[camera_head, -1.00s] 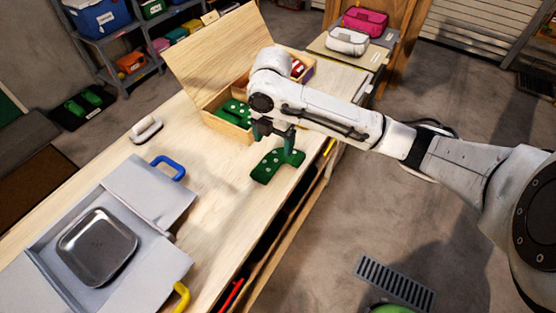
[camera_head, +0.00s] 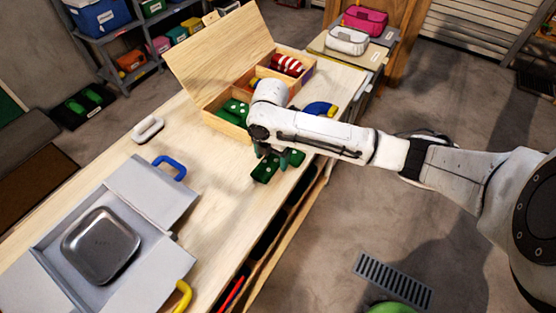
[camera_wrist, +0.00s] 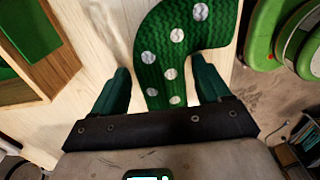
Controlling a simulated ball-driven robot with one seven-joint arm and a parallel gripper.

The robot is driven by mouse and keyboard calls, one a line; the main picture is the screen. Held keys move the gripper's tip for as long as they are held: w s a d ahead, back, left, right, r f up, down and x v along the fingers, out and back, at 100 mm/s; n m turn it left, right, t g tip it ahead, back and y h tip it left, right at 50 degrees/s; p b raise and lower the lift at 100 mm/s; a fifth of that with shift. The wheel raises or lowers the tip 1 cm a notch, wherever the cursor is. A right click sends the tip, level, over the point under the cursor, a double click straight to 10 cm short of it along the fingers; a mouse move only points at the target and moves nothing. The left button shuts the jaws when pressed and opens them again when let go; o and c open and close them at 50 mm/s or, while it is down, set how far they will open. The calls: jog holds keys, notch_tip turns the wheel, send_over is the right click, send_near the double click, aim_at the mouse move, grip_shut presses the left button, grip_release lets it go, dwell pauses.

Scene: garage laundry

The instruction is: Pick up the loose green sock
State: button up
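The loose green sock (camera_head: 263,173) with white dots lies flat on the wooden bench, partly hidden under my arm. In the wrist view the green sock (camera_wrist: 182,60) runs up from between the fingers and bends right at the top. My gripper (camera_wrist: 160,85) is open, one dark green finger on each side of the sock's narrow end, with gaps visible. In the head view my gripper (camera_head: 277,158) is low over the sock. Whether the fingers touch the bench cannot be told.
Behind my gripper stands an open divided wooden box (camera_head: 223,128) with green dotted and red striped (camera_head: 288,65) items. A blue and yellow item (camera_head: 320,109) lies right of it. A grey open case (camera_head: 165,205) holding a metal tin (camera_head: 100,245) is at front left.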

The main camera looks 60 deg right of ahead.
jog(key=c, duration=0.9)
